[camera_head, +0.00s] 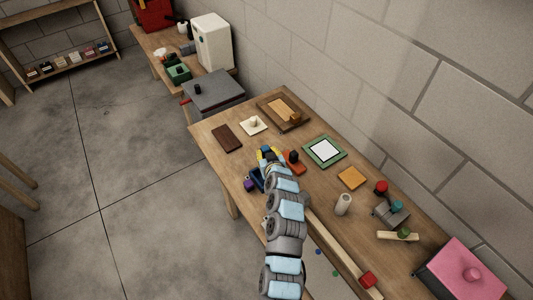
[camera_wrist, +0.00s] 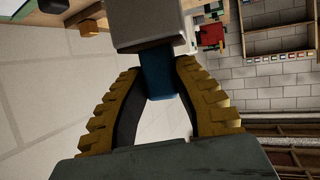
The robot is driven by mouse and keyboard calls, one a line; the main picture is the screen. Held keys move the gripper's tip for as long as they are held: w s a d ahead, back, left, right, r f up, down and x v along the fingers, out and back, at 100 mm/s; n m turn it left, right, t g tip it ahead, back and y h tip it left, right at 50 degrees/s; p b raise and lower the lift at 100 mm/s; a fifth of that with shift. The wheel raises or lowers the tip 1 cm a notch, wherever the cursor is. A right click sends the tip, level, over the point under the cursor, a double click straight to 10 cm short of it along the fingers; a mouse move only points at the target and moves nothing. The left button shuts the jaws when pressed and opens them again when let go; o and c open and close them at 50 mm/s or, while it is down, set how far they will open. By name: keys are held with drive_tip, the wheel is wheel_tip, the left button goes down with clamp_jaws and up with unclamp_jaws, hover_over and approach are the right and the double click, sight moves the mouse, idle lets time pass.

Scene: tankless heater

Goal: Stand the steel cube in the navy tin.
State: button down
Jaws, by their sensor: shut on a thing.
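My gripper (camera_wrist: 158,78) has yellow ribbed fingers and is shut on a blue grip piece (camera_wrist: 157,82) in the wrist view. A grey block, which looks like the steel cube (camera_wrist: 150,25), sits just beyond the fingertips and appears joined to that piece. In the head view my gripper (camera_head: 268,155) is over the left part of the wooden table, and the cube cannot be made out clearly. A dark navy thing, likely the navy tin (camera_head: 256,179), lies at the table's near edge, partly hidden by my arm. Its inside is not visible.
On the table (camera_head: 230,165) stand a dark brown board (camera_head: 227,138), a cream dish (camera_head: 253,125), a red-orange item (camera_head: 295,163), a green-framed pad (camera_head: 324,151) and a white cylinder (camera_head: 343,204). A small purple block (camera_head: 249,185) is beside the navy thing.

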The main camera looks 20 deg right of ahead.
drive_tip(key=shift+f+b, duration=0.2)
drive_tip(key=shift+b, duration=0.65)
wheel_tip(320, 180, down, 10)
drive_tip(key=b, duration=0.8)
drive_tip(key=shift+r, duration=0.15)
drive_tip(key=shift+f+b, duration=0.45)
drive_tip(key=shift+b, duration=0.05)
drive_tip(key=c, duration=0.8)
unclamp_jaws()
drive_tip(key=shift+c, duration=0.2)
drive_tip(key=shift+s, duration=0.1)
drive_tip(key=shift+s+a+r, duration=0.1)
drive_tip(key=shift+s+r, duration=0.1)
drive_tip(key=shift+s, duration=0.5)
drive_tip(key=v, duration=1)
drive_tip(key=shift+s+r, duration=0.2)
